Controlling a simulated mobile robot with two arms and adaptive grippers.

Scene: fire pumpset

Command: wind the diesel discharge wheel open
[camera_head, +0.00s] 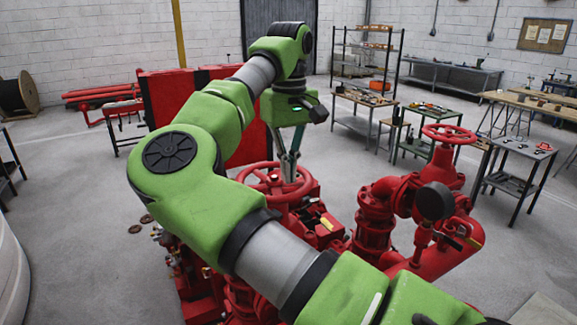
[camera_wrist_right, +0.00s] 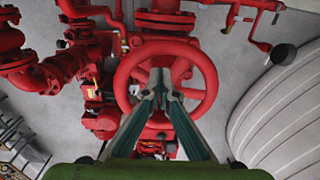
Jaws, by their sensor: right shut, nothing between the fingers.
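A red handwheel (camera_head: 247,180) on a red valve lies below my right gripper, in the middle of the head view. In the right wrist view the same wheel (camera_wrist_right: 208,72) shows face-on, with its spokes partly hidden behind the fingers. My right gripper (camera_head: 289,178) points down over the wheel's right part. Its fingers are shut with nothing between them. In the wrist view the fingertips (camera_wrist_right: 161,78) overlap the wheel's middle; I cannot tell whether they touch it. A second red handwheel (camera_head: 448,133) tops the pipework at the right. My left gripper is not in view.
Red pipework (camera_head: 373,235) stands right of the wheel. A red panelled cabinet (camera_head: 165,95) is behind my arm. Side tables (camera_head: 520,150) and a shelf rack (camera_head: 365,55) stand farther back.

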